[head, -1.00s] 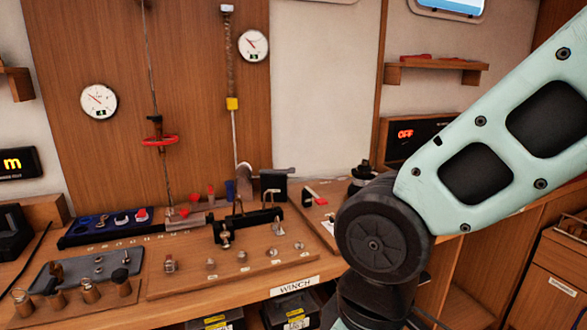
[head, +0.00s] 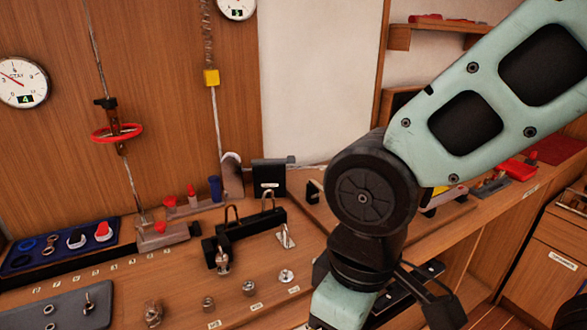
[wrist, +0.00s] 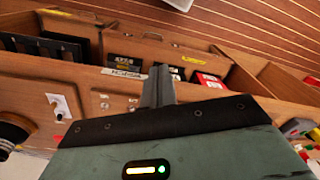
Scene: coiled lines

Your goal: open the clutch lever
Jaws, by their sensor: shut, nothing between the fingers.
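My gripper (wrist: 158,86) shows in the wrist view with its grey fingers together and nothing between them. It points toward an open compartment with black boxes, apart from anything it could hold. In the head view my arm hides part of the bench, and I cannot make out the fingertips there. No readable label marks the clutch lever. A black block (head: 270,178) with a small white label and a grey bar at its top stands at the back of the bench, left of my arm. I cannot tell whether this is the clutch.
A red ring (head: 117,132) hangs around a line at the wall. A blue tray (head: 60,243) with shackles lies at the left. A black rail (head: 243,228) and several small fittings occupy the bench middle. Red gear (head: 518,168) lies right of my arm. A dark round part (wrist: 14,132) is at the wrist view's left.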

